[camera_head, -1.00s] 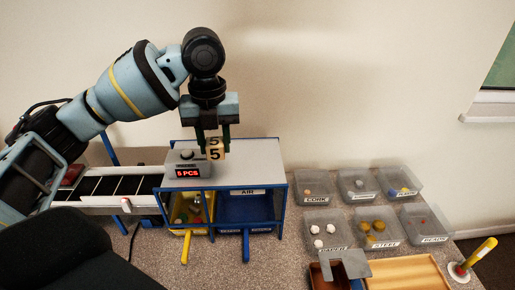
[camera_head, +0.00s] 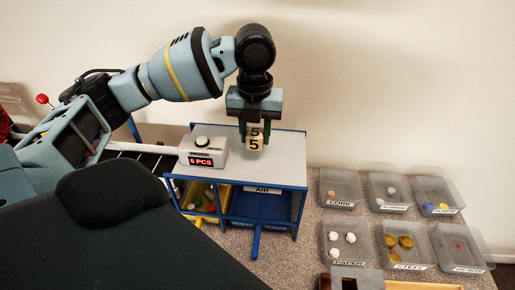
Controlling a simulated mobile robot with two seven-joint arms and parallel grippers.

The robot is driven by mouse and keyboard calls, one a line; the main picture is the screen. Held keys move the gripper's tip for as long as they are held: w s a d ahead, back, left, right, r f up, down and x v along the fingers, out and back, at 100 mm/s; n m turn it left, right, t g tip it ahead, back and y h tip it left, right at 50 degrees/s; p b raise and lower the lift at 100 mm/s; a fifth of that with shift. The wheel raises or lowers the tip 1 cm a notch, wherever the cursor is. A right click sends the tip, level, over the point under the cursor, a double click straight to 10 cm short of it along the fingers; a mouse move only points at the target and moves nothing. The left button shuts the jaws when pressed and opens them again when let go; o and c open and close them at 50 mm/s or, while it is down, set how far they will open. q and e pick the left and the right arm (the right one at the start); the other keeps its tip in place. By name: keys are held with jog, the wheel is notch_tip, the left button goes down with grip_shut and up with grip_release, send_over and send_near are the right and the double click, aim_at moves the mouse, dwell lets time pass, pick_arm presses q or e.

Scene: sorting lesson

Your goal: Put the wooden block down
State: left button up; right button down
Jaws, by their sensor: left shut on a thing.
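The wooden block (camera_head: 255,143) is a small pale cube with a black "5" on its faces. My left gripper (camera_head: 255,130) is shut on it, with the dark fingers on either side. The block shows in front of the grey top (camera_head: 285,150) of a blue-framed stand; I cannot tell whether it touches that top. A counter box (camera_head: 203,152) with a red display reading "5 PCS" stands on the same top, to the left of the block. My right gripper is not in view.
Several labelled clear trays with small items stand on the speckled table to the right, such as the cork tray (camera_head: 340,188) and the paper tray (camera_head: 345,243). Under the stand's top are a yellow bin (camera_head: 190,213) and a blue bin (camera_head: 262,207). The top's right part is bare.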

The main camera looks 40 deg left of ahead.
aim_at(255, 161)
pick_arm(q)
jog(key=shift+f, duration=2.45)
jog(key=shift+f, duration=0.1)
jog(key=o, duration=1)
